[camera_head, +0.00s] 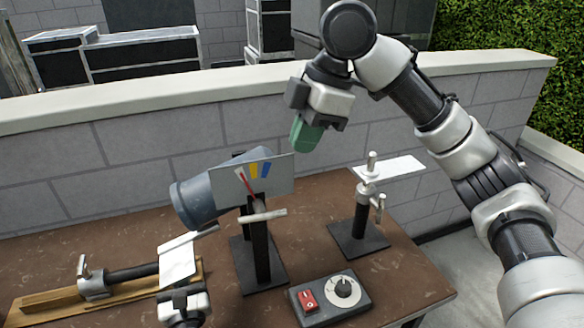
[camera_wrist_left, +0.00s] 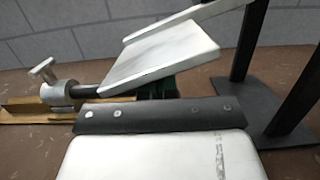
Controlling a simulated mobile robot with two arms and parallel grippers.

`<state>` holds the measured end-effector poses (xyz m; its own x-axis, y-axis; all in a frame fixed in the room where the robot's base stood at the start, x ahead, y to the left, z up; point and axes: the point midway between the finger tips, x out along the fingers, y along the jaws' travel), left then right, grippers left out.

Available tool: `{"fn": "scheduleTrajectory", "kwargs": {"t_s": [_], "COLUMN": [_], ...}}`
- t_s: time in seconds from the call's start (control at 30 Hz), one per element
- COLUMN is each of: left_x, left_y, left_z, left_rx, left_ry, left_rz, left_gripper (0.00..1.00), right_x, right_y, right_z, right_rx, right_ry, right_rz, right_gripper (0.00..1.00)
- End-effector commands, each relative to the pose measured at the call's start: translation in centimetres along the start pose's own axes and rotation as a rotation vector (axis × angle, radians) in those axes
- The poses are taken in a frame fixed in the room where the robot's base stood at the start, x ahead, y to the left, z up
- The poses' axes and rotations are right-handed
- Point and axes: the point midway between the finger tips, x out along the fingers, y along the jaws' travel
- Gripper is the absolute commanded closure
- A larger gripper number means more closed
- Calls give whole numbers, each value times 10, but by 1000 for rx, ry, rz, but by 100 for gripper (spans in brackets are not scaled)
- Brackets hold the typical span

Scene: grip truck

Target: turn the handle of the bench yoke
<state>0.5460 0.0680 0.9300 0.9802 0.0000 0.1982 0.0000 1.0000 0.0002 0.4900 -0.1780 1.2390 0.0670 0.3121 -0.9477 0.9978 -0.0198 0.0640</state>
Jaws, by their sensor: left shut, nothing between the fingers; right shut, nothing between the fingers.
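The bench yoke looks to be the black upright stand (camera_head: 262,245) in the middle of the table, carrying a blue-grey cylinder (camera_head: 195,200) and a grey plate with coloured marks and a red pointer (camera_head: 255,178). A silver bar-shaped handle (camera_head: 263,215) crosses the front of the stand. My left gripper is low at the front left; its green fingers (camera_wrist_left: 157,86) are mostly hidden under a white plate (camera_wrist_left: 160,55), which also shows in the head view (camera_head: 178,262). My right gripper (camera_head: 304,138) is shut and empty, above and right of the marked plate.
A clamp stand with a white plate (camera_head: 388,168) stands right. A control box with a red switch (camera_head: 330,298) sits at the front. A rod with a silver clamp (camera_head: 94,284) lies on a wooden board at left. A block wall (camera_head: 120,140) runs behind.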

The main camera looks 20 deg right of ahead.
Motion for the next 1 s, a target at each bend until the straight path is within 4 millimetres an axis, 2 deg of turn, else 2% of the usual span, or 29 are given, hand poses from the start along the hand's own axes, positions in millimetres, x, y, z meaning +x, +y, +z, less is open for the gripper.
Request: {"fn": "scheduleTrajectory", "kwargs": {"t_s": [0.4, 0.6, 0.8, 1.0], "left_x": [0, 0, 0, 0], "left_y": [0, 0, 0, 0], "left_z": [1, 1, 1, 1], "left_rx": [0, 0, 0, 0], "left_ry": [-1, -1, -1, -1], "left_rz": [0, 0, 0, 0], "left_gripper": [100, 100, 100, 100], "right_x": [84, 115, 129, 130], "right_y": [0, 3, 5, 6], "right_z": [0, 6, 9, 10], "right_rx": [1, 3, 3, 3], "right_ry": [-1, -1, 0, 1], "right_rz": [-2, 1, 2, 3], "right_gripper": [100, 100, 100, 100]}}
